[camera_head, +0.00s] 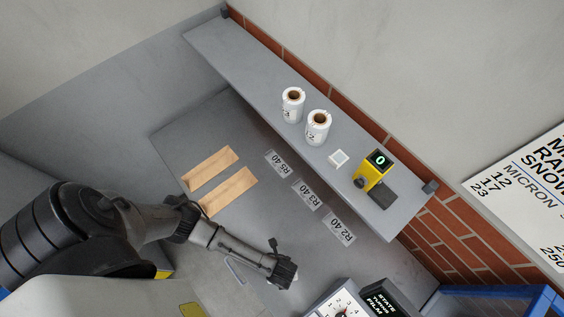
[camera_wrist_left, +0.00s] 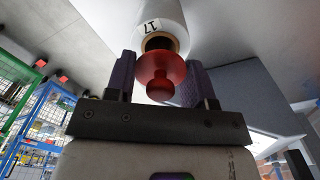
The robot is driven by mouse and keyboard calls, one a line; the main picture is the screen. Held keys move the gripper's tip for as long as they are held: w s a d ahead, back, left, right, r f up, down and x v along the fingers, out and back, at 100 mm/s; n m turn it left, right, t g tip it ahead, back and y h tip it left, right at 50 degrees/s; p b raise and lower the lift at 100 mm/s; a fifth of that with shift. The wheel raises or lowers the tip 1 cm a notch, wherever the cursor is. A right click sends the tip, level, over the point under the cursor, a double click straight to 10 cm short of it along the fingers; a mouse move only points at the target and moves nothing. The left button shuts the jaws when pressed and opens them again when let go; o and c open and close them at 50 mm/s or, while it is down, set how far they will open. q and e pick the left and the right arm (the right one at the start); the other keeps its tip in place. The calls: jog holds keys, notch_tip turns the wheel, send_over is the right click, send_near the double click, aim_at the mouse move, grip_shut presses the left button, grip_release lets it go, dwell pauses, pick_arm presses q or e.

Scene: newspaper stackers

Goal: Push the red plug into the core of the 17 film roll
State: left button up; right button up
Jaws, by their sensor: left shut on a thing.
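In the left wrist view, a white film roll (camera_wrist_left: 154,12) marked 17 has its brown core end (camera_wrist_left: 160,44) facing my left gripper (camera_wrist_left: 160,82). The gripper is shut on the red plug (camera_wrist_left: 163,70), whose round flange sits between the two fingers. The plug is in front of the core opening and overlaps its lower part. I cannot tell whether its far end is inside the core. In the head view, my left gripper (camera_head: 284,272) is low in the picture, over the grey worktop; the plug and the 17 roll cannot be made out there. My right gripper is not in view.
Two white rolls (camera_head: 292,104) (camera_head: 318,127) stand on the raised grey shelf (camera_head: 235,55), beside a small white block (camera_head: 339,159) and a yellow device (camera_head: 373,170) showing 0. Two wooden strips (camera_head: 210,169) (camera_head: 228,191) and labels lie on the worktop. A dial scale (camera_head: 342,304) stands near the gripper.

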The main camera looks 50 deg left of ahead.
pick_arm(q)
jog(key=shift+p, duration=0.55)
dwell(0.8)
jog(key=shift+f+b, duration=0.6)
jog(key=shift+f, duration=0.35)
jog(key=o, duration=1)
jog(key=shift+r, duration=0.1)
notch_tip(320, 180, up, 14)
jog(key=shift+f, duration=0.2)
dwell(1.0)
